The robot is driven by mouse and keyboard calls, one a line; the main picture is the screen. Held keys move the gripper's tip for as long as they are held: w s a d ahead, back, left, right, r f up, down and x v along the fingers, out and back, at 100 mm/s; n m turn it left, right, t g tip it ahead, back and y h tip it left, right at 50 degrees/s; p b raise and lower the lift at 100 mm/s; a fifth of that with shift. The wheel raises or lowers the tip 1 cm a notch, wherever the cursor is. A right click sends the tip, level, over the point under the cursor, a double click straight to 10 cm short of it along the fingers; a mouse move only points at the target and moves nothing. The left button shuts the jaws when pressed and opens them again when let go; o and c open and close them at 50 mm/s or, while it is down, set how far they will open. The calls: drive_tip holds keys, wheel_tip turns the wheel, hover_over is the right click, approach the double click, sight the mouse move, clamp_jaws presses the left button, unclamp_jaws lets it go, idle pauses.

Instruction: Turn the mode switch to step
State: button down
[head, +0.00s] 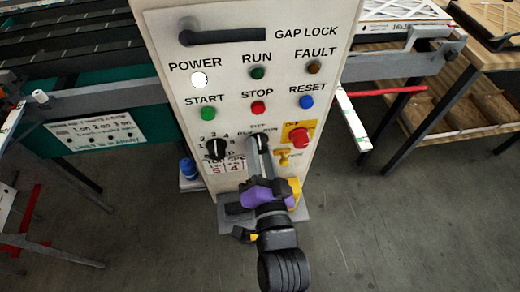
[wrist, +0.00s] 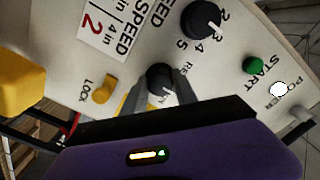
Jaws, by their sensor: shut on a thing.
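The mode switch (wrist: 160,78) is a black round knob with a white pointer line, on the white control panel (head: 240,78). In the head view my gripper (head: 260,147) reaches up to it and covers much of it. "STEP" is printed above the knob and "RUN" to its right; the rest of its lettering is partly hidden. In the wrist view my fingers (wrist: 168,95) stand on both sides of the knob, shut on it. The exact angle of its pointer is hard to read.
A black speed knob (head: 215,148) sits just left of the switch. A red stop button on a yellow plate (head: 299,136) and a yellow lock (head: 286,156) sit close on the right. Start, stop and reset buttons (head: 306,102) are above.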

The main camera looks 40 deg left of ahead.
drive_tip(key=c, duration=1)
unclamp_jaws()
drive_tip(key=shift+o, duration=0.2)
drive_tip(key=b+v, duration=0.2)
drive_tip(key=v, duration=0.5)
drive_tip(key=shift+s+d, duration=0.25)
drive_tip(key=shift+s, duration=0.05)
